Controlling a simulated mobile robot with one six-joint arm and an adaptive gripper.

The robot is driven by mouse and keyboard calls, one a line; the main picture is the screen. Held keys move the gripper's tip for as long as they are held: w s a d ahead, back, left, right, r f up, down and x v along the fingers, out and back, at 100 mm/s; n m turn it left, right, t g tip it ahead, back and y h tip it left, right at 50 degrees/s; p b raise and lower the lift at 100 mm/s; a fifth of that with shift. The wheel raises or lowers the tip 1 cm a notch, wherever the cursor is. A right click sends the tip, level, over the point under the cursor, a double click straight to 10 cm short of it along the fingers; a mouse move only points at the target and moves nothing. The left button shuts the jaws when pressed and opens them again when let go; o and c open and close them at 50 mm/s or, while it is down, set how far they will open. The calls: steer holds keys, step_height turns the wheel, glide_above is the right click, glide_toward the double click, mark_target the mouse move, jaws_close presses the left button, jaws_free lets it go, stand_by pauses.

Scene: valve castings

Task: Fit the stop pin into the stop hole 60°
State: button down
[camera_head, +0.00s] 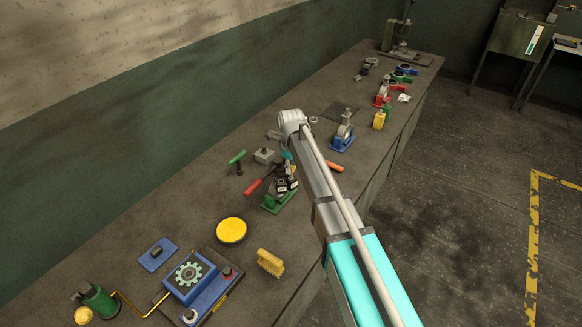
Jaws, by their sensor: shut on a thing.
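My gripper (284,187) is small and dark in the head view, at the end of my arm. It points down over a green-based valve casting (271,206) on the bench. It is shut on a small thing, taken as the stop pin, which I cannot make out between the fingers. The gripper covers much of the casting's top. The stop hole 60° cannot be made out. I cannot tell whether the pin touches the casting.
A blue casting (343,137) and red casting (382,98) stand farther back. Bare bench lies left of the disc.

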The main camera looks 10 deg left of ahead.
steer(key=shift+f+b, duration=1.4)
steer(key=shift+f, duration=0.1)
steer(key=shift+c, duration=2.1)
jaws_free()
steer(key=shift+r, duration=0.2)
step_height(320, 180, up, 9)
steer(key=p, duration=0.9)
steer(key=shift+r+p, duration=0.1)
steer(key=shift+p, duration=0.2)
steer(key=w+d+f+b, duration=0.3)
steer(key=d+f+b, duration=0.3)
steer(key=d, duration=0.1)
steer(key=w+d+f+b, duration=0.3)
steer(key=d+f+b, duration=0.3)
steer(key=d, duration=0.1)
steer(key=shift+w+f, duration=0.25)
steer(key=shift+w, duration=0.05)
